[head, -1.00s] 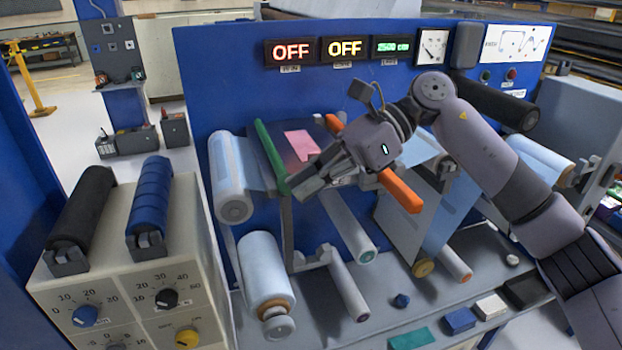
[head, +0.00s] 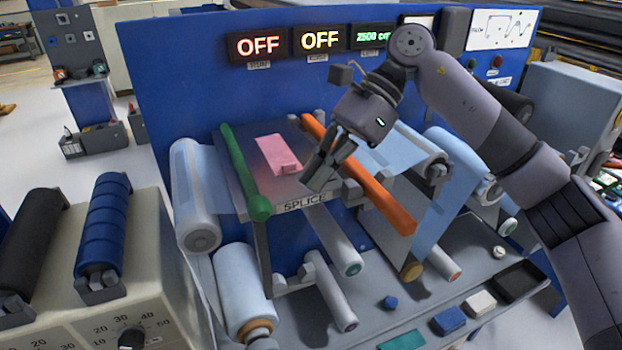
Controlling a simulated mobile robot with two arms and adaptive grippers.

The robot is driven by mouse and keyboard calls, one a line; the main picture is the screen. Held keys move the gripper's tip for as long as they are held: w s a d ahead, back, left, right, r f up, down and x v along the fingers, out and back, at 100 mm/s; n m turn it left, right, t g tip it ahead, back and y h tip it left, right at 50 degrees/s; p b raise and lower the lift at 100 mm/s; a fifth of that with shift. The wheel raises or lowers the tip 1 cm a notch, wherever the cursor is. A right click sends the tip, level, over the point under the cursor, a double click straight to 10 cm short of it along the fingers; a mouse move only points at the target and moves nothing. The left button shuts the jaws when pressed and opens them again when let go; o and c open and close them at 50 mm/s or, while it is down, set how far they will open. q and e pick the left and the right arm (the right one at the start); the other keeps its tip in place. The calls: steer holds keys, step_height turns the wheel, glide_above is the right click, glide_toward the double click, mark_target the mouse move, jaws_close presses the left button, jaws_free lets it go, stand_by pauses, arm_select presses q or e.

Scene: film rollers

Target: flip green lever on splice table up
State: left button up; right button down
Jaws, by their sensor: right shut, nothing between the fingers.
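The green lever (head: 243,172) runs along the left edge of the splice table (head: 235,185), with its rounded near end by the table's front left corner. Its exact tilt is hard to tell. The orange lever (head: 360,175) lies along the table's right side, and its near end sticks out past the front edge. My right gripper (head: 315,182) is shut and empty, above the front of the table between the two levers. It is apart from the green lever, to its right, and hides part of the tabletop. My left gripper is not in view.
A pink piece (head: 278,153) lies on the table near the right fingers. White film rollers (head: 197,195) stand left and below. A control box with a blue roller (head: 103,225) is at the left. Small blocks (head: 448,320) and a black tray (head: 520,281) lie on the lower shelf.

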mark_target(300, 199)
steer(key=p+x, duration=0.2)
steer(key=x, duration=0.2)
steer(key=shift+s+a+f, duration=0.1)
steer(key=shift+s+a, duration=0.15)
steer(key=shift+a, duration=0.05)
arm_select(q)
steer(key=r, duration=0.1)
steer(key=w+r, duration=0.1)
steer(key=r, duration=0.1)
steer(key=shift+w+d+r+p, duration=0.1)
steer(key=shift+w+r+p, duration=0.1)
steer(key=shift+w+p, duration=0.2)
arm_select(e)
steer(key=x, duration=0.3)
steer(key=shift+f, duration=0.2)
